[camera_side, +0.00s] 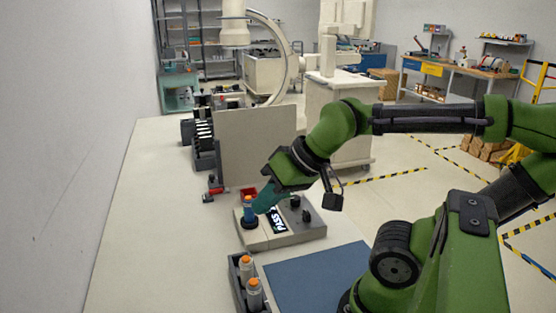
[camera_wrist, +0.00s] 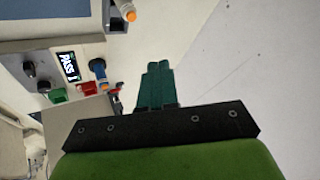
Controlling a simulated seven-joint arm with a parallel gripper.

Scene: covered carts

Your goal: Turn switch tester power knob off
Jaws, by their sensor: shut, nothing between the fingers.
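The switch tester (camera_side: 292,234) is a low beige box on the bench. Its display (camera_side: 278,219) reads PASS, and it shows in the wrist view too (camera_wrist: 68,65). Two black knobs, one farther (camera_side: 295,201) and one nearer (camera_side: 306,216), stand on its right part; the wrist view shows them at left (camera_wrist: 28,69) (camera_wrist: 44,87). I cannot tell which is the power knob. A blue switch with an orange top (camera_side: 248,212) stands upright at the tester's left end. My gripper (camera_wrist: 159,66) has teal fingers, shut and empty. In the wrist view they are right of the tester, apart from the knobs.
A red bin (camera_side: 249,192) and an upright beige panel (camera_side: 255,147) stand behind the tester. The bench's left side is clear.

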